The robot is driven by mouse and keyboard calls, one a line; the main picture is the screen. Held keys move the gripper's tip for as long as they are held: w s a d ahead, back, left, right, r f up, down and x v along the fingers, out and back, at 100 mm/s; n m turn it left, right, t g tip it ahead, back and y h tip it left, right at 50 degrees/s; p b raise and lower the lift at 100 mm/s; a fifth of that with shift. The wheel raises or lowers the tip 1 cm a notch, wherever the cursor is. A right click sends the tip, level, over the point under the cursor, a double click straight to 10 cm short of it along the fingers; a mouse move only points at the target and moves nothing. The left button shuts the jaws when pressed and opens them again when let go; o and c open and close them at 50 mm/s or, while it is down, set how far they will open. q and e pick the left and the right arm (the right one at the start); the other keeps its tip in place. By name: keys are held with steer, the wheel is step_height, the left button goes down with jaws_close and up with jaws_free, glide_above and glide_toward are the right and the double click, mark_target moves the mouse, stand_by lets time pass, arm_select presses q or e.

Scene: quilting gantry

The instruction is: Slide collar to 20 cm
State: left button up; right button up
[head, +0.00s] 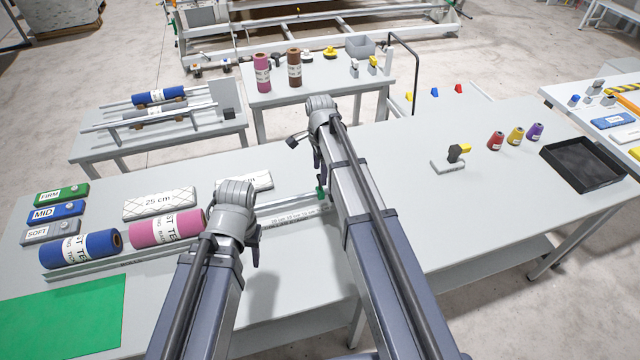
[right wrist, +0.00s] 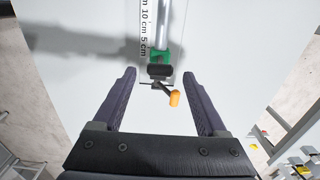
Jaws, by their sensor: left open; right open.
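A metal rail (head: 285,202) lies on the table beside a printed centimetre scale (head: 297,217). A small green piece (head: 321,192) sits at its right end, partly beside my right arm. In the right wrist view the rail (right wrist: 163,22) runs up past the 10 cm and 5 cm marks (right wrist: 144,28). There the green piece (right wrist: 158,58) adjoins a black block with an orange-tipped lever (right wrist: 174,98), near the 5 cm end. My right gripper (right wrist: 159,78) is open, its fingers apart on either side, with no visible grip. My left gripper (head: 252,255) is open and empty, low over the table.
A green mat (head: 65,318) is front left. Thread cones (head: 515,136) and a black tray (head: 583,164) stand right. The table right of my right arm is mostly clear.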

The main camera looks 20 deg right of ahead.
mark_target(320, 187)
steer(key=shift+f+b, duration=1.5)
steer(key=shift+f, duration=0.5)
steer(key=shift+c, duration=0.2)
jaws_close()
